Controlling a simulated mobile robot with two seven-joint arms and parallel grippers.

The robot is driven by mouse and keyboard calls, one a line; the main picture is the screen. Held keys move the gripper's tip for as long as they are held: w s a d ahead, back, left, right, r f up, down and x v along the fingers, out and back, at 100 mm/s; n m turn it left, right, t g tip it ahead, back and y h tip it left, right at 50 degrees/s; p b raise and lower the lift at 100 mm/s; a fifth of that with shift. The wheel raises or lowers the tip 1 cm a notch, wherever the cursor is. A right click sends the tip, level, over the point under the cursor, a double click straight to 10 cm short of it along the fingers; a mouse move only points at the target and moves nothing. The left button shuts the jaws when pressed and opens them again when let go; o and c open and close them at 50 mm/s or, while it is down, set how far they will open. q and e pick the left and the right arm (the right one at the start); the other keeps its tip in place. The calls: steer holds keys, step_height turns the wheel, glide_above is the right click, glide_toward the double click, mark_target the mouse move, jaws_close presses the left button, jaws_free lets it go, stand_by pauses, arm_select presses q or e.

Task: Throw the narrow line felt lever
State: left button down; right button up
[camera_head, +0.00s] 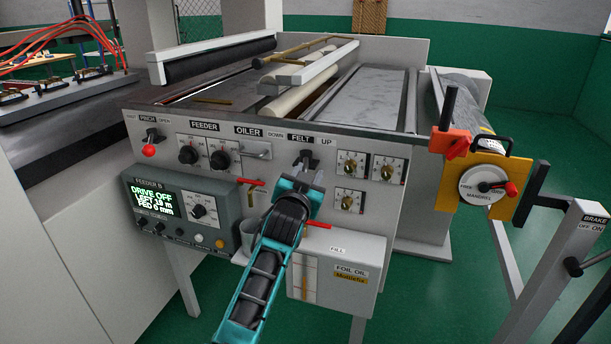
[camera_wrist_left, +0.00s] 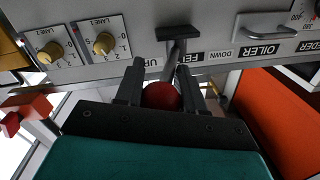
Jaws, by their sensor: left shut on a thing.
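The felt lever (camera_head: 303,158) sticks out of the grey front panel under the FELT label, between DOWN and UP. In the left wrist view its metal shaft (camera_wrist_left: 173,55) ends in a red ball knob (camera_wrist_left: 162,96). My left gripper (camera_head: 303,180) reaches it from the front and below, with its fingers on either side of the knob, shut on it. The gripper hides the knob in the head view. The lever's exact angle between DOWN and UP is hard to tell. My right gripper is not in view.
The oiler handle (camera_head: 256,150) and feeder knobs (camera_head: 188,154) are left of the lever, lane dials (camera_head: 351,163) to the right. The mandrel plate (camera_head: 462,205) juts out at right.

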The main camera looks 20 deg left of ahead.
arm_select(q)
steer(key=shift+w+d+r+h, duration=0.15)
steer(key=shift+d+r+h, duration=0.15)
steer(key=shift+d, duration=0.4)
steer(key=c, duration=1.1)
jaws_free()
steer(key=shift+o, duration=1.4)
steer(key=shift+w+d+f, duration=0.1)
steer(key=shift+w+f, duration=0.1)
steer(key=shift+w, duration=0.05)
steer(key=shift+o, duration=0.5)
steer(key=shift+f, duration=0.1)
